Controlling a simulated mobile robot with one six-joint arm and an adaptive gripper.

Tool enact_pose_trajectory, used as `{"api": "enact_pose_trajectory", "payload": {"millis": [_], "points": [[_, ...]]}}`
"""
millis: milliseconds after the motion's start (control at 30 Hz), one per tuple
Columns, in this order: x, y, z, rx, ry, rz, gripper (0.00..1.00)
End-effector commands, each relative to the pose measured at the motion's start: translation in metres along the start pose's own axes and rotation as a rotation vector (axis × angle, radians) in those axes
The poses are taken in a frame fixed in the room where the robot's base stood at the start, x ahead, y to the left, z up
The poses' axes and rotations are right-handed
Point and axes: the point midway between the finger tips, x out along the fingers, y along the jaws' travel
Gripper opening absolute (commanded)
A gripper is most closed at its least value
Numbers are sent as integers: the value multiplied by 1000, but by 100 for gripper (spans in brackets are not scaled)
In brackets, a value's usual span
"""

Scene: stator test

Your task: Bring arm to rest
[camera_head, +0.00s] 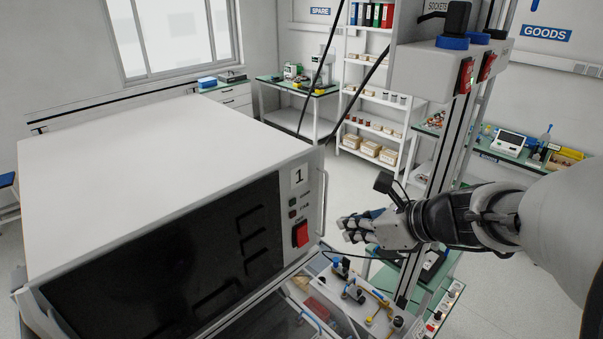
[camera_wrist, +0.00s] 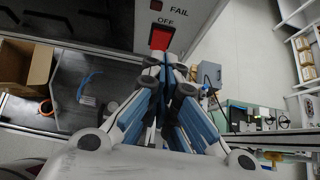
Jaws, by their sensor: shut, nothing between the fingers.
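My gripper (camera_head: 345,229) is shut and empty. In the head view it hangs in the air at the end of my arm, just right of the front of the large white test machine (camera_head: 150,170) marked 1. In the wrist view the blue-lined fingers of my gripper (camera_wrist: 170,65) meet close below the red switch (camera_wrist: 161,37) marked OFF and FAIL. The red switch also shows in the head view (camera_head: 300,234), to the left of the fingertips. I cannot tell whether the fingertips touch the machine.
A metal post with a grey box (camera_head: 448,70) and red switches stands behind my wrist. A bench with clamps (camera_head: 355,293) lies below my gripper. In the wrist view, an open cardboard box (camera_wrist: 38,70) is at the left. White shelves (camera_head: 372,110) stand at the back, with clear floor before them.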

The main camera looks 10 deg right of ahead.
Motion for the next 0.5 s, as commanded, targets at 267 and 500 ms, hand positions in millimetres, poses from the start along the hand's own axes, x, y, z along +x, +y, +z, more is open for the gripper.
{"api": "enact_pose_trajectory", "payload": {"millis": [267,500], "points": [[2,2,-1,-12,2,3,0],[32,56,-42,-486,79,103,0]]}}
